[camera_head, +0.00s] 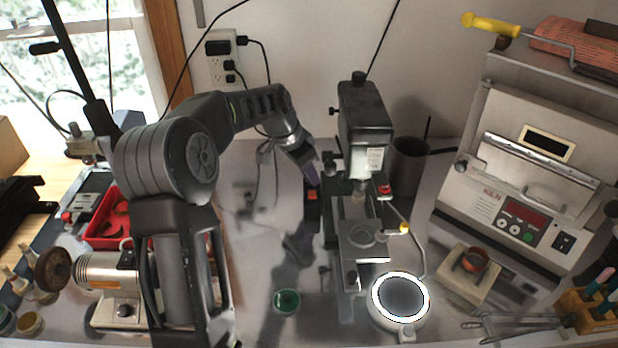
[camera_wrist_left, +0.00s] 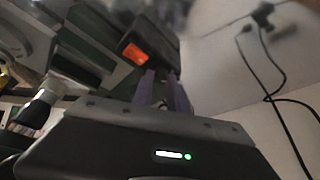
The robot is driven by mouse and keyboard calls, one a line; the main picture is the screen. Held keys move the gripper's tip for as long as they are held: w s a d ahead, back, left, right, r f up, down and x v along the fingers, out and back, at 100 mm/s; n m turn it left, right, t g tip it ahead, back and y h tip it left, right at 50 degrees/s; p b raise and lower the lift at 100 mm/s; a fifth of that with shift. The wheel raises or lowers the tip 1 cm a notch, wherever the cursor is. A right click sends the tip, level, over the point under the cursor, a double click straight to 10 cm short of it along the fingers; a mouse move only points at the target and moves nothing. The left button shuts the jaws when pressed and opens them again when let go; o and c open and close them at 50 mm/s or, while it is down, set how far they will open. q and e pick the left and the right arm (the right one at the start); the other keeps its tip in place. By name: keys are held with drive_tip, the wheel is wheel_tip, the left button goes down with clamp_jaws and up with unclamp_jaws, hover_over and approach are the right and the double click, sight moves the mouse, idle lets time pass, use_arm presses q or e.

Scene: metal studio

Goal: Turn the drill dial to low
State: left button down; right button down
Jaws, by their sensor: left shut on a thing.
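The drill (camera_head: 365,130) is a dark grey bench drill standing upright at the middle of the bench. An orange-red switch (camera_head: 312,195) sits on the dark box at its lower left; it shows large in the left wrist view (camera_wrist_left: 136,54). My left gripper (camera_head: 313,178) reaches down from the left to this box, just behind the switch. Its purple fingers (camera_wrist_left: 162,84) are close together against the box beside the switch, shut on the drill dial. The dial itself is hidden by the fingers, so its setting cannot be read. My right gripper is not in view.
A ring lamp (camera_head: 371,299) stands before the drill, right of a green-rimmed small cup (camera_head: 287,301). A kiln (camera_head: 530,190) is at right and a dark cup (camera_head: 409,165) behind. Cables hang from a wall outlet (camera_head: 221,60). A red tray (camera_head: 105,230) lies left.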

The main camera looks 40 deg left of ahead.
use_arm(q)
drive_tip(key=shift+d+n+y, duration=0.1)
drive_tip(key=shift+n+y, duration=0.3)
drive_tip(key=shift+n, duration=0.7)
drive_tip(key=c, duration=1.6)
unclamp_jaws()
drive_tip(key=shift+b+v, duration=0.85)
drive_tip(key=shift+v, duration=3.05)
drive_tip(key=shift+s+f, duration=0.1)
drive_tip(key=shift+s, duration=0.05)
